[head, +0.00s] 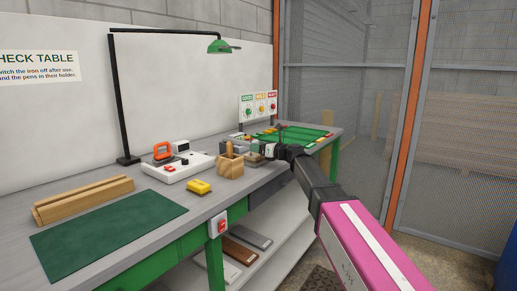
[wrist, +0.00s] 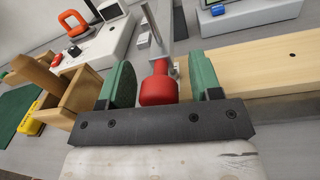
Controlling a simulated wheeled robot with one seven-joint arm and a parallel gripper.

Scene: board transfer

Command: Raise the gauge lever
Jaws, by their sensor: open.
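A red knob (wrist: 158,88) on an upright metal rod (wrist: 151,30) looks like the gauge lever. It stands between the two green fingers of my gripper (wrist: 161,88) in the wrist view. The gripper is open, with a finger on each side of the knob; I cannot tell whether either finger touches it. The lever's lower end is hidden behind the dark gripper bar. In the head view my gripper (head: 263,151) is over the bench, just right of a wooden pen holder (head: 230,165), and the lever cannot be made out.
A light wooden board (wrist: 262,64) lies right of the knob, by a metal bracket. A white device with an orange handle (head: 162,151) stands left of the holder. A yellow block (head: 199,187), a green mat (head: 105,228) and wooden bars (head: 84,199) lie along the bench.

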